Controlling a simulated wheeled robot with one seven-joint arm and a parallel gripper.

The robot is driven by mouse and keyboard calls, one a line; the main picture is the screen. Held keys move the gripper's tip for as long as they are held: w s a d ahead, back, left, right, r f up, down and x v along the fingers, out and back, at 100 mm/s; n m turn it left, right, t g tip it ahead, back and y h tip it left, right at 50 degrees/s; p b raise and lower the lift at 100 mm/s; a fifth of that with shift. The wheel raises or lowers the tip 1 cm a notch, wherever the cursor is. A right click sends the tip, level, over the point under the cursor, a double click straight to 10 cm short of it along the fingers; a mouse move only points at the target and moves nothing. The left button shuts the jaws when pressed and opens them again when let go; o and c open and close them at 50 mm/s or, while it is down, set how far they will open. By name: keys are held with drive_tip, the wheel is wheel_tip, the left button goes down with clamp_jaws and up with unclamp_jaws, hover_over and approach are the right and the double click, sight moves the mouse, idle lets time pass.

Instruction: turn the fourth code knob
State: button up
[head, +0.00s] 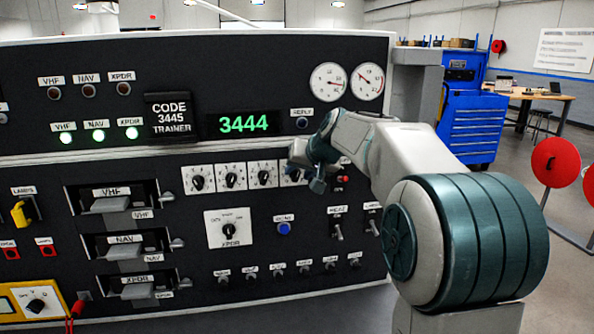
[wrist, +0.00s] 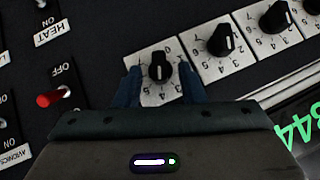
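The fourth code knob is the rightmost of a row of black knobs on white dial plates. In the head view its plate (head: 285,172) is partly hidden by my gripper (head: 307,172). In the wrist view the fourth code knob (wrist: 159,72) sits between my two dark blue fingers, with a visible gap on each side. My gripper is open around it; I cannot tell how deep the fingertips reach. The green display (head: 243,124) reads 3444, and the code placard (head: 171,116) reads CODE 3445 TRAINER.
The neighbouring third code knob (wrist: 221,40) is close beside the fourth. A red-tipped toggle switch (wrist: 50,98) sticks out on the other side. The XPDR selector (head: 229,229) and a blue button (head: 284,228) are below the row. A blue tool cabinet (head: 474,118) stands behind the panel.

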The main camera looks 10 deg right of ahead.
drive_tip(key=shift+w+a+f, duration=0.2)
drive_tip(key=shift+w+f, duration=0.3)
clamp_jaws()
drive_tip(key=shift+f, duration=0.1)
drive_tip(key=b, duration=0.1)
drive_tip(key=y+b, duration=0.1)
drive_tip(key=b, duration=0.1)
drive_tip(key=shift+d+f+m, duration=0.15)
drive_tip(key=shift+f+m, duration=0.1)
drive_tip(key=shift+m, duration=0.15)
drive_tip(key=shift+d+f+m+t+y+b, duration=0.1)
drive_tip(key=shift+m+t+y+b, duration=0.35)
drive_tip(key=shift+b, duration=0.75)
drive_tip(key=m+y+b, duration=0.1)
drive_tip(key=y+b, duration=0.1)
drive_tip(key=b, duration=0.2)
drive_tip(key=shift+d+y, duration=0.1)
drive_tip(key=shift+y, duration=0.15)
drive_tip(key=shift+m+t+y+b, duration=0.25)
drive_tip(key=shift+m+y+b, duration=0.3)
drive_tip(key=shift+b, duration=0.4)
